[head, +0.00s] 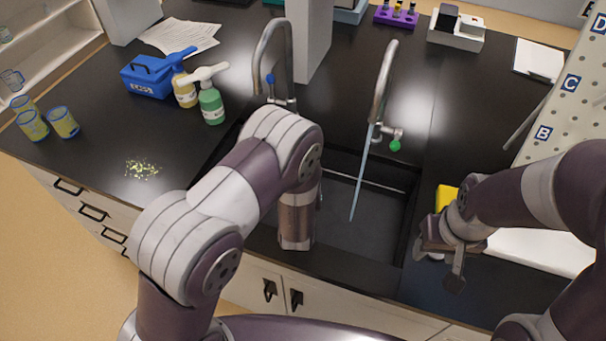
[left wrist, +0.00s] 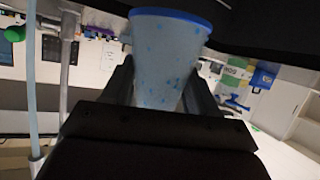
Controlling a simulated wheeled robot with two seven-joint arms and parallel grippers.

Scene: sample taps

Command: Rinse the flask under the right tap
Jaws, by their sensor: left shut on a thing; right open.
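The flask (left wrist: 168,62) shows in the left wrist view as a pale, translucent cup with a blue rim and blue spots. My left gripper (left wrist: 163,92) is shut on it. In the head view my left wrist reaches down over the sink and hides both gripper and flask. The right tap (head: 384,80) has a green knob (head: 395,145), and a thin blue stream (head: 360,175) runs from it into the sink. In the left wrist view the stream (left wrist: 31,80) is left of the flask, apart from it. My right gripper (head: 444,268) is open and empty, right of the sink.
The left tap (head: 268,60) has a blue knob. The dark sink (head: 385,225) lies below both taps. Two pump bottles (head: 211,105), a blue box (head: 146,78) and several yellowish cups (head: 63,122) stand on the left counter, near scattered crumbs (head: 141,169). A yellow item (head: 446,196) is beside my right gripper.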

